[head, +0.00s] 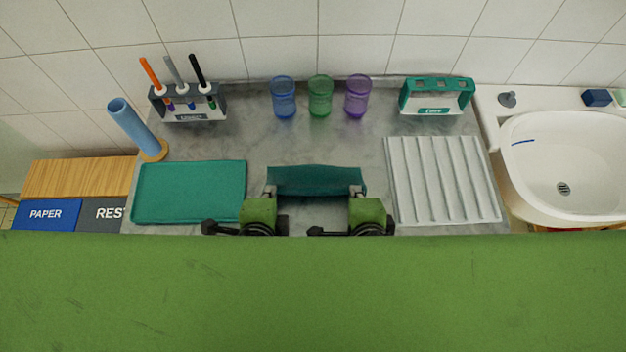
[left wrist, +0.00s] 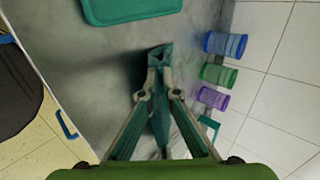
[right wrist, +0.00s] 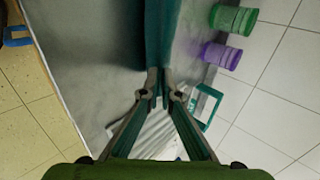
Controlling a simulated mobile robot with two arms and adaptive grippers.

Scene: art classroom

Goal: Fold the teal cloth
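The teal cloth (head: 316,180) is stretched between my two grippers at the front middle of the grey counter. Its top edge is roughly straight and sags slightly. My left gripper (head: 270,189) is shut on the cloth's left end; the cloth (left wrist: 160,120) also shows between its fingers (left wrist: 159,62) in the left wrist view. My right gripper (head: 356,189) is shut on the right end; in the right wrist view the cloth (right wrist: 158,35) runs away from its fingertips (right wrist: 158,78). I cannot tell whether the cloth's lower edge touches the counter.
A teal tray (head: 190,165) lies left of the cloth, and a white ribbed rack (head: 443,145) lies right. Blue (head: 284,98), green (head: 320,96) and purple (head: 357,96) cups stand behind. A marker holder (head: 190,116), blue roll (head: 131,124) and sink (head: 570,170) are further out.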

